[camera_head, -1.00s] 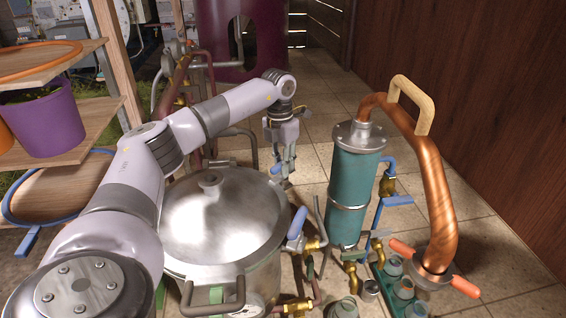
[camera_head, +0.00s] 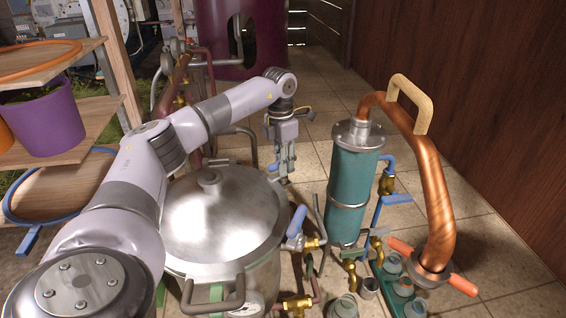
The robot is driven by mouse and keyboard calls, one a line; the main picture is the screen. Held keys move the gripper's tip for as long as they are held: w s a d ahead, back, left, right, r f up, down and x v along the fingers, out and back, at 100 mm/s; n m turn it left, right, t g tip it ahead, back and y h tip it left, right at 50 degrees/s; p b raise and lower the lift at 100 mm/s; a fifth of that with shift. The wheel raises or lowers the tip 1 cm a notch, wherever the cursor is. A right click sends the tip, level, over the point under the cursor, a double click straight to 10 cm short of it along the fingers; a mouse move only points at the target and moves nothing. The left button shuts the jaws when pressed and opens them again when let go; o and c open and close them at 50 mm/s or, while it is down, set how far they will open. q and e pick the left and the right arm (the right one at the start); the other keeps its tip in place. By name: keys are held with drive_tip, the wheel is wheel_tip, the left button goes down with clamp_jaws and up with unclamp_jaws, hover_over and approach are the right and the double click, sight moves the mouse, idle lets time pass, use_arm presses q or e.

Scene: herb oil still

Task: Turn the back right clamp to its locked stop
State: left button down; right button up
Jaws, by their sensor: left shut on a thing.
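The large steel pot (camera_head: 240,262) stands in the middle with its domed lid (camera_head: 225,215) on. The back right clamp (camera_head: 273,168) shows as a small blue handle at the lid's back right edge, partly hidden by the fingers. My left gripper (camera_head: 283,172) points down from above and is shut on this clamp. Whether the clamp sits at its stop cannot be told from here. My right gripper is not in view.
A blue lever (camera_head: 297,221) stands at the pot's right side near brass fittings. The teal column (camera_head: 354,185) with a copper pipe (camera_head: 437,200) stands to the right. Wooden shelves (camera_head: 75,140) with a purple pot (camera_head: 45,118) are at left. Tiled floor is clear behind.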

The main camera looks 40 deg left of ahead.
use_arm(q)
drive_tip(key=c, duration=1.5)
unclamp_jaws()
drive_tip(key=shift+o, duration=0.2)
wheel_tip(320, 180, up, 12)
drive_tip(key=shift+a, duration=0.45)
drive_tip(key=shift+f, duration=0.1)
